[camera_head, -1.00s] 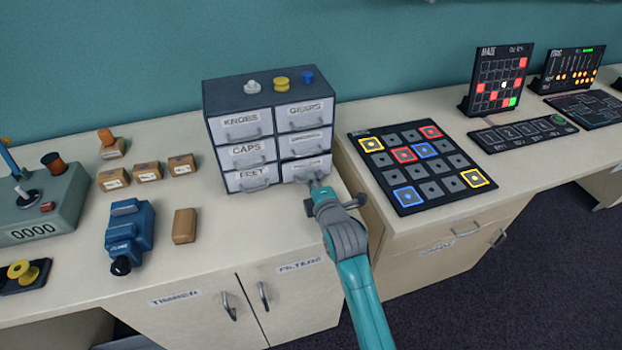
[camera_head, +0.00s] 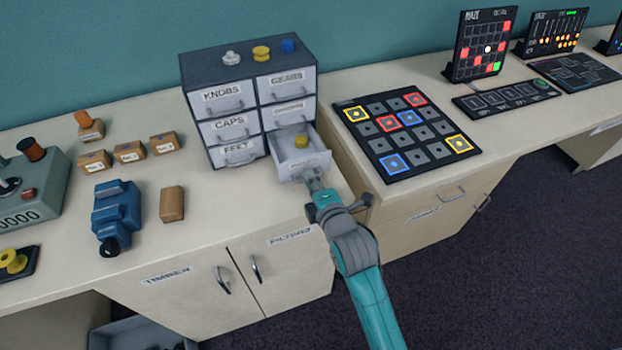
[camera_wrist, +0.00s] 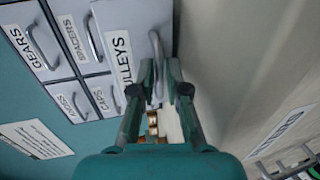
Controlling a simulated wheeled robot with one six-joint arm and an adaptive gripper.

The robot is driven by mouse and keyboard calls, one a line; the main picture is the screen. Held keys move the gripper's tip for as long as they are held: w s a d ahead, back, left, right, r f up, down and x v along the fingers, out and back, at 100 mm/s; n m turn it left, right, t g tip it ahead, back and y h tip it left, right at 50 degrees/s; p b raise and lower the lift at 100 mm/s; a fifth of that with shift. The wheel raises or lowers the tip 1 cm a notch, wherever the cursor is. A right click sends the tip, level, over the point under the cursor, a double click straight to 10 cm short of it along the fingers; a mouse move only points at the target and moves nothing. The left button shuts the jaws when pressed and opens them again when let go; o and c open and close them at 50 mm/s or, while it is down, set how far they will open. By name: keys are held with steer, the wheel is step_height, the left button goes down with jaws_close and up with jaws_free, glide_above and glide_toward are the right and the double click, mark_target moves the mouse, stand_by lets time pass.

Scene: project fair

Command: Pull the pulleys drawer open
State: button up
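The pulleys drawer (camera_head: 297,156) is the bottom right drawer of the small grey cabinet (camera_head: 246,58). It stands pulled out toward me, and a yellow pulley (camera_head: 301,141) shows inside it. In the wrist view its front (camera_wrist: 126,42) carries a label ending in "ULLEYS" and a curved grey handle. My gripper (camera_head: 314,181) is at the drawer's front. In the wrist view my gripper (camera_wrist: 160,66) has its two fingers on either side of the handle, shut on it with a narrow gap. The exact finger contact is partly hidden.
The other drawers, such as knobs (camera_head: 222,97) and feet (camera_head: 239,152), are closed. A white, a yellow and a blue part stand on the cabinet top. A button board (camera_head: 404,133) lies to the right.

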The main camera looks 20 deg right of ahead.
steer(key=shift+s, duration=0.15)
steer(key=v, duration=1.1)
steer(key=shift+s, duration=0.4)
steer(key=s+f+m, duration=0.2)
steer(key=s+m, duration=0.7)
steer(key=s, duration=0.6)
steer(key=s+f+m, duration=0.3)
steer(key=s+m, duration=0.6)
steer(key=s, duration=0.7)
steer(key=shift+d+g, duration=0.3)
